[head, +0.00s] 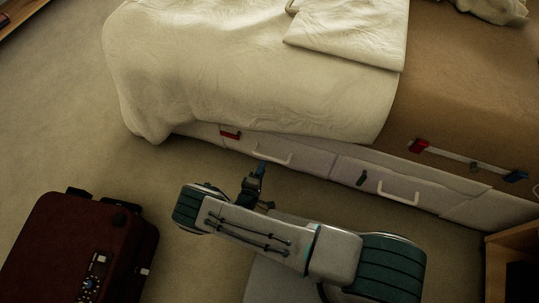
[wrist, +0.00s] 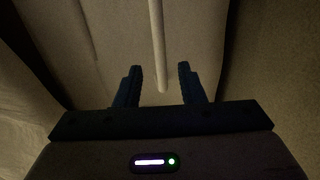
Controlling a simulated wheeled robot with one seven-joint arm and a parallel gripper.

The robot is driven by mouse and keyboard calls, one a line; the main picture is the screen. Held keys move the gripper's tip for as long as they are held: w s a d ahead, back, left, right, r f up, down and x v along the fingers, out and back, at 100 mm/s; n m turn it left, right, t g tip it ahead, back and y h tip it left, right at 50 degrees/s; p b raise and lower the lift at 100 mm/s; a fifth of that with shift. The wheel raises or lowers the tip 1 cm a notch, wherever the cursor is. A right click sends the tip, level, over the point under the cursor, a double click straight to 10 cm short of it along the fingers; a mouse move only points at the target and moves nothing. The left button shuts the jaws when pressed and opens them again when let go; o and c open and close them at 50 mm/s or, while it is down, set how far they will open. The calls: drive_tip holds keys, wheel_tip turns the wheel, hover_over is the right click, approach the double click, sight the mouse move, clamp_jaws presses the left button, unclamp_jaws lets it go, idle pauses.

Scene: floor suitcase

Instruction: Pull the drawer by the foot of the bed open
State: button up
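The drawer by the foot of the bed (head: 305,163) is a pale front under the bed, on the left in the head view. It looks flush with the bed base. Its light bar handle (head: 272,157) shows near the middle of its front. My gripper (head: 260,168) is just in front of the handle's left part. In the wrist view my gripper (wrist: 160,67) is open, with a dark finger on each side of the handle bar (wrist: 157,35). The bar's lower end appears between the fingers, with gaps on both sides. I cannot tell whether the fingertips reach past it in depth.
A second drawer (head: 430,189) with a white handle (head: 398,195) is to the right. A white duvet (head: 235,70) hangs above the drawers. A dark red suitcase (head: 65,250) lies at lower left. A wooden unit (head: 500,260) stands at lower right. Carpet is clear left of the bed.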

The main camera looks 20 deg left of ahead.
drive_tip(key=b+x, duration=0.2)
drive_tip(key=x, duration=0.6)
drive_tip(key=shift+d+f, duration=0.1)
drive_tip(key=shift+f, duration=0.05)
drive_tip(key=shift+w+b, duration=0.3)
drive_tip(key=shift+w, duration=0.35)
clamp_jaws()
